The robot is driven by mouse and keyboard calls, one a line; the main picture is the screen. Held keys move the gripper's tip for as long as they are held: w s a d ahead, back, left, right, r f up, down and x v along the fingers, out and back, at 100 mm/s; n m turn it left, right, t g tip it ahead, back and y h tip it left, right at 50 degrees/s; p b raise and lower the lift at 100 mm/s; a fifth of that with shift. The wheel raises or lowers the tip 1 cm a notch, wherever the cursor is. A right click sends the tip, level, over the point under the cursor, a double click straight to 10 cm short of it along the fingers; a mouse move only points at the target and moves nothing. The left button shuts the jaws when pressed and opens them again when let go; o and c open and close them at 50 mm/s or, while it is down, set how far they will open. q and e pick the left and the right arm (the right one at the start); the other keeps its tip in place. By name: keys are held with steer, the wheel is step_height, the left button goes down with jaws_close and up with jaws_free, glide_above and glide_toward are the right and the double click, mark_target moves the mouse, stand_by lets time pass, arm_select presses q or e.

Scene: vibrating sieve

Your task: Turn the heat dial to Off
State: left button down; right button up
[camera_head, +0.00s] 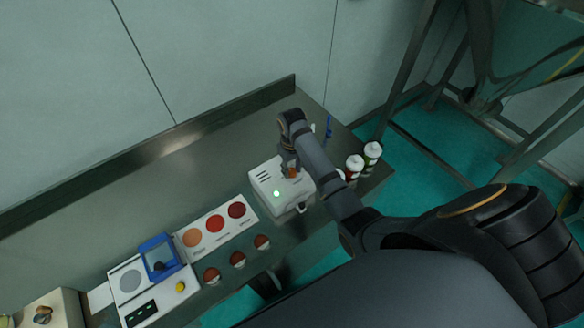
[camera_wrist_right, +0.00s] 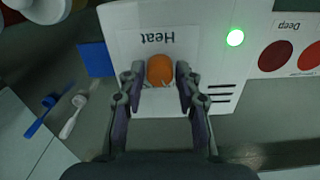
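The heat dial (camera_wrist_right: 160,70) is a round orange knob on a white box (camera_wrist_right: 125,18) marked "Heat". The lettering is upside down in the right wrist view. My right gripper (camera_wrist_right: 160,76) has a finger on each side of the dial, close against it, and appears shut on it. In the head view the right gripper (camera_head: 290,168) reaches down onto the box, and part of the orange dial (camera_head: 294,173) shows beside it. I cannot read an Off mark or the dial's setting. My left gripper is not in view.
A green light (camera_head: 277,194) glows on the box. A card with reddish discs (camera_head: 215,224) and several small round pots (camera_head: 237,259) stand to the left. White-capped bottles (camera_head: 372,150) stand at right. A scale (camera_head: 150,285) is farther left. The back of the metal bench (camera_head: 200,165) is clear.

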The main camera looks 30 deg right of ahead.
steer(key=c, duration=0.5)
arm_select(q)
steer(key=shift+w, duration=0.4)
arm_select(e)
jaws_close()
steer(key=shift+n, duration=0.4)
steer(key=n, duration=0.4)
steer(key=shift+n, duration=2.5)
steer(key=o, duration=1)
jaws_free()
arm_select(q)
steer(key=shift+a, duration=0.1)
